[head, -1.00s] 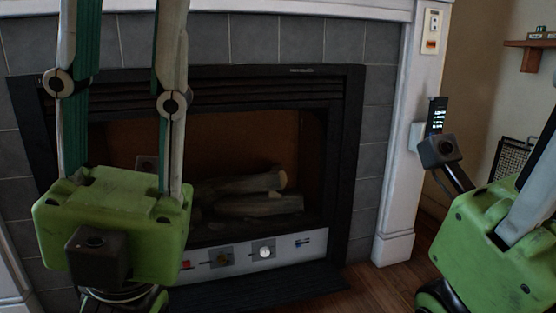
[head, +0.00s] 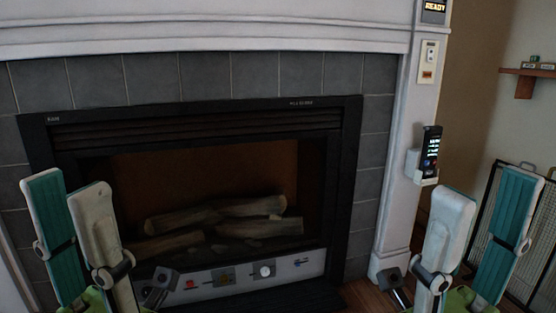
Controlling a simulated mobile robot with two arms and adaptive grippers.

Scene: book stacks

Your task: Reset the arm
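My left gripper (head: 65,186) points upward at the lower left of the head view, in front of the fireplace's left side. Its two white-and-teal fingers stand apart with nothing between them. My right gripper (head: 488,187) points upward at the lower right, in front of the wall and a dark mesh screen. Its fingers are also apart and empty. The lower parts of both grippers are cut off by the bottom edge.
A fireplace (head: 190,153) with logs (head: 245,208) and a control panel (head: 225,278) fills the middle. A phone-like device (head: 430,150) sits in a white holder on the right pillar. A small wooden shelf (head: 524,86) is at the far right. The mesh screen (head: 487,215) stands below it.

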